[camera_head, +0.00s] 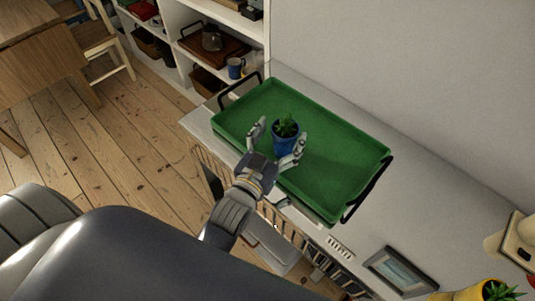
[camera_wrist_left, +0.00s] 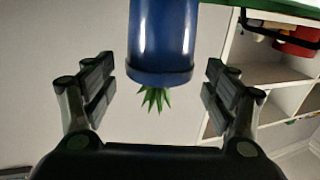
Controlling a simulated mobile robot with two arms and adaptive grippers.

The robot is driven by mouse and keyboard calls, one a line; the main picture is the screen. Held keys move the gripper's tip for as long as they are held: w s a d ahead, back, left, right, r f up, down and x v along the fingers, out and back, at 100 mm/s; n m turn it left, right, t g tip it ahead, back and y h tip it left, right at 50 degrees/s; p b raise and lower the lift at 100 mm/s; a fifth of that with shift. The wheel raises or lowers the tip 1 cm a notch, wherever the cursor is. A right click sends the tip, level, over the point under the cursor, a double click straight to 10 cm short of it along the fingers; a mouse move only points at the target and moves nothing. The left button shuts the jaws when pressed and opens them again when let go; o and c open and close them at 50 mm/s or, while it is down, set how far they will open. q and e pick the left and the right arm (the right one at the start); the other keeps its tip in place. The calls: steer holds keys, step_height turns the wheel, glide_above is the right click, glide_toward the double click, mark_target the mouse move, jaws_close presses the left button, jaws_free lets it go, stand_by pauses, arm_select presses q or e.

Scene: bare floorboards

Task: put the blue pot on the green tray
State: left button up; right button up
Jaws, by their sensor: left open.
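The blue pot (camera_head: 285,139) holds a small green plant and stands upright over the middle of the green tray (camera_head: 345,175), seemingly on its floor. My left gripper (camera_head: 278,141) is open, with one finger on each side of the pot. In the left wrist view, which is upside down, the blue pot (camera_wrist_left: 162,38) is between the spread fingers, with a visible gap on both sides. The pot's base is cut off at the top of that view. My right gripper is not in view.
The tray has black handles and lies on a white cabinet top (camera_head: 410,190) against the wall. A picture frame (camera_head: 400,270) and a yellow pot (camera_head: 470,293) are at the lower right. Shelves with a blue mug (camera_head: 235,68) stand behind; a wooden chair (camera_head: 105,45) is at left.

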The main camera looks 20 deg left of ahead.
arm_select(q)
steer(key=s+b, duration=0.1)
steer(key=s, duration=0.8)
steer(key=shift+a, duration=0.3)
